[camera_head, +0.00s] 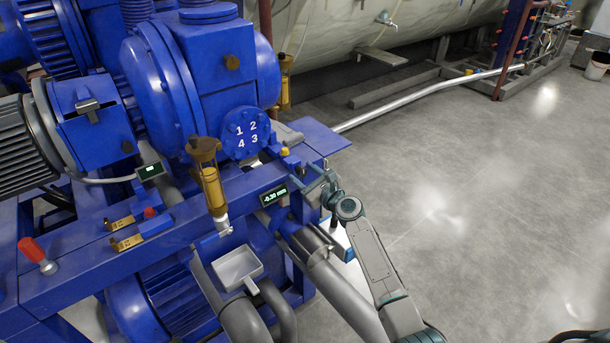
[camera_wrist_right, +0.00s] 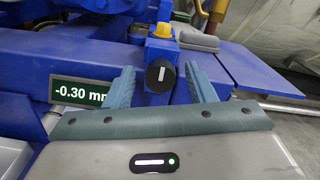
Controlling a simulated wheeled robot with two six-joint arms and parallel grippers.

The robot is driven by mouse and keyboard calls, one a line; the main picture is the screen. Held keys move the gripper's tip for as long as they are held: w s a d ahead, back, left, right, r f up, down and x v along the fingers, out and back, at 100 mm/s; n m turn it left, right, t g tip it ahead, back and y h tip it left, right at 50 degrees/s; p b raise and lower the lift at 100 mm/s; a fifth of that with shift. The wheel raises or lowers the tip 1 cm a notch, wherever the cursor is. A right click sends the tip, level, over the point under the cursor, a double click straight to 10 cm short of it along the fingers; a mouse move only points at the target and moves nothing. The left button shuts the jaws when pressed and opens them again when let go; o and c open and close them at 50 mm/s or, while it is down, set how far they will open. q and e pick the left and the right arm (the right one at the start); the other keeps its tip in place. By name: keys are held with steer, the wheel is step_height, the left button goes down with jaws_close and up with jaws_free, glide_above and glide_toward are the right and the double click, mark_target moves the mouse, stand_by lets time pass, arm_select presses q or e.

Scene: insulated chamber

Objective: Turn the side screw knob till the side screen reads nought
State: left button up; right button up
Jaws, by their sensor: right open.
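The side screen (camera_wrist_right: 80,92) reads -0.30 mm in the right wrist view; it also shows in the head view (camera_head: 273,195), mounted on the blue frame. The side screw knob (camera_wrist_right: 160,75) is a black round knob with a white line, standing about upright, on a blue block to the right of the screen. My right gripper (camera_wrist_right: 162,88) is open, with one blue-grey finger on each side of the knob and gaps showing between. In the head view my right gripper (camera_head: 312,187) is at the frame's right end and the knob is hard to make out. My left gripper is not in view.
A yellow cap (camera_wrist_right: 163,34) sits on top of the knob's block. A second small screen (camera_head: 150,171) is farther left, unreadable. An amber glass cylinder (camera_head: 210,185) and a grey tray (camera_head: 238,267) stand left of my right arm. The floor at right is open.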

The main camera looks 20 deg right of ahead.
steer(key=c, duration=1)
